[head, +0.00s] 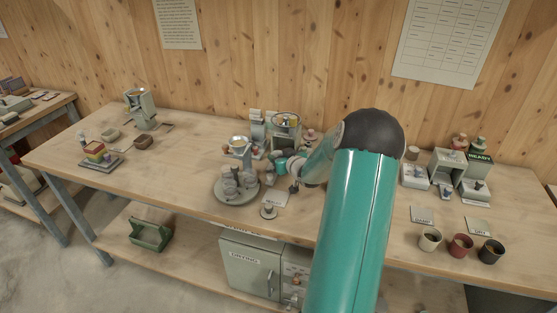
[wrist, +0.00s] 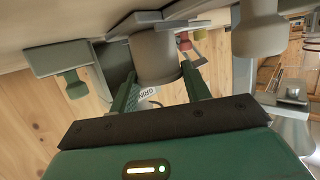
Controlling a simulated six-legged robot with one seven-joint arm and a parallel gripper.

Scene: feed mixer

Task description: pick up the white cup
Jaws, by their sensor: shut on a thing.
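My gripper (head: 277,158) is at the middle of the bench, by the grinder-like devices; its fingers are small and partly covered by my arm in the head view. In the wrist view my gripper (wrist: 159,74) has its two green fingers on either side of a pale cylindrical cup (wrist: 155,55), shut on it. It looks grey-beige in shade, and I take it to be the white cup. The wrist picture is upside down, with the bench at the top. I cannot tell whether the cup touches the surface. The cup is not clear in the head view.
A round tray (head: 238,199) with several small vessels lies just left of my gripper. A glass-topped device (head: 285,127) stands behind it. A cream pot (head: 430,239), a red pot (head: 460,246) and a black pot (head: 491,251) stand at the right front. The bench left of the tray is mostly clear.

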